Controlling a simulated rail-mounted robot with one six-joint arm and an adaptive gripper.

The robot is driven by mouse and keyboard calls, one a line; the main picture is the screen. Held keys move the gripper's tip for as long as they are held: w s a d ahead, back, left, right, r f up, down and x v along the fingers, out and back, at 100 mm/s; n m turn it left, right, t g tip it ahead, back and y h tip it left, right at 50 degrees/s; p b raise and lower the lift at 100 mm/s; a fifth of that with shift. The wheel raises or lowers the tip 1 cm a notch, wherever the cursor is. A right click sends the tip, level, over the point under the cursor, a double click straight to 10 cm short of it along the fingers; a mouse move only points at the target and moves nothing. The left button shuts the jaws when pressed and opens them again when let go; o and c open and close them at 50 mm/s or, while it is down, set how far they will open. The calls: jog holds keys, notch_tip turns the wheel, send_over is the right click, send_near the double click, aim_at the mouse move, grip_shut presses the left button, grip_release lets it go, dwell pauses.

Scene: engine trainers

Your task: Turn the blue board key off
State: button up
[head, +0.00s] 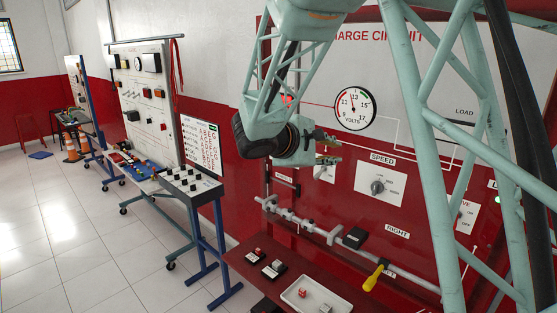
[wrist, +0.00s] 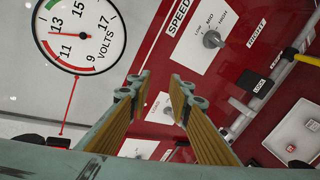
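My gripper (head: 330,147) is in front of the red charge circuit board (head: 345,215). In the wrist view its two fingers (wrist: 160,88) are apart with nothing between them. Beyond the fingertips is a small white plate (wrist: 158,108) with a switch or key, partly hidden by a finger. The same area shows as a white plate (head: 325,173) just below my gripper in the head view. Another white plate (wrist: 138,148) lies between the fingers lower in the wrist view. I cannot make out a key on a blue board. Blue-legged boards stand at the left.
A volt gauge (head: 355,108) and a speed knob (head: 377,187) are on the red board. A rail with a yellow-handled tool (head: 374,277) runs below. A white tray (head: 290,300) lies on the red bench. A blue-legged stand (head: 222,245) is left; the floor (head: 70,235) there is clear.

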jog(key=w+a+f+n+t+y, duration=0.1)
jog(key=w+a+f+n+t, duration=0.1)
jog(key=a, duration=0.9)
jog(key=w+a+f+n+t+y+b, duration=0.1)
jog(key=w+a+f+n+t+y, duration=0.1)
jog(key=w+a+f, duration=0.5)
jog(key=a+n, duration=0.1)
jog(key=a, duration=0.4)
jog(key=shift+w+f+n+t, duration=0.2)
jog(key=shift+w+n+t, duration=0.2)
jog(key=x, duration=1.3)
jog(key=shift+w+f, duration=0.25)
jog(key=shift+w, duration=0.15)
grip_shut()
